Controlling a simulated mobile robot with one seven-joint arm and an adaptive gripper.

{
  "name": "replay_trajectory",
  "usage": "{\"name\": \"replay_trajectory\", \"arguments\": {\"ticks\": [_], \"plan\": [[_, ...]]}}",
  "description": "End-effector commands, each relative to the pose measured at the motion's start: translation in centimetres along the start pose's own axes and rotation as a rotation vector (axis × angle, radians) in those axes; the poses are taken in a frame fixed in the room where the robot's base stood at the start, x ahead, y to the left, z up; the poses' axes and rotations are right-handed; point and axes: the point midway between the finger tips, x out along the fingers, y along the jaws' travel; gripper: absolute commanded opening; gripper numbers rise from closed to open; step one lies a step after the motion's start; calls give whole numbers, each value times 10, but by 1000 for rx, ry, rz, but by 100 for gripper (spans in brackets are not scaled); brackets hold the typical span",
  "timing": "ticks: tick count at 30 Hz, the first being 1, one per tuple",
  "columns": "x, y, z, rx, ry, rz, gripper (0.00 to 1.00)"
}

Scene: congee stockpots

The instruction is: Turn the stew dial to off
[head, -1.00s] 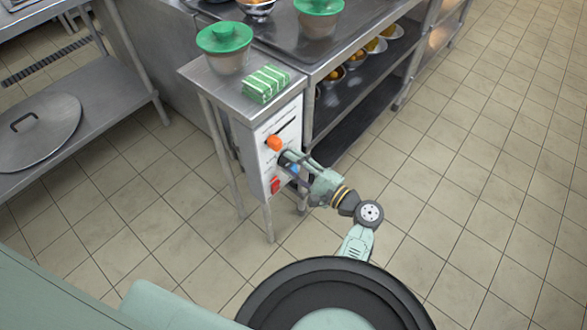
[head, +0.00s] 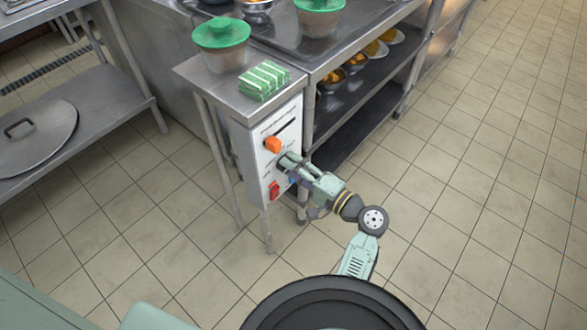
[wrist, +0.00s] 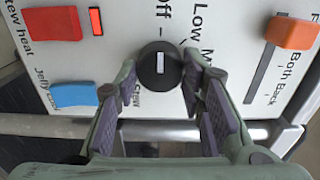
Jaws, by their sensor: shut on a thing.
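The stew dial (wrist: 160,68) is a round black knob with a short white mark, on a white control panel (wrist: 130,35). In the wrist view the white mark stands upright, below the word "Off". "Low" is printed to the right and "Stew" beneath the dial. My gripper (wrist: 160,75) is shut on the dial, one finger on each side. In the head view my gripper (head: 287,160) reaches the panel from the lower right and hides the dial.
An orange slider (wrist: 294,33), a red switch (wrist: 52,24) and a blue switch (wrist: 74,95) are close around the dial. A folded green striped cloth (head: 265,80) and a green-lidded pot (head: 222,45) sit above. The tiled floor at right is clear.

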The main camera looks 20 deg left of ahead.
Motion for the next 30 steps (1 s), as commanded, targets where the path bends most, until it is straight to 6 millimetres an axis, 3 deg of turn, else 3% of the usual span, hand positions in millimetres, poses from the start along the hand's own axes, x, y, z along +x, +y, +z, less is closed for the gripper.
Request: {"name": "replay_trajectory", "arguments": {"ticks": [8,9,17,26,30], "plan": [[0,-1,-1,-3,3,0,8],[0,-1,-1,-3,3,0,39],[0,0,0,-1,2,0,56],[-1,0,0,0,1,0,56],[-12,0,-1,0,3,1,56]]}}
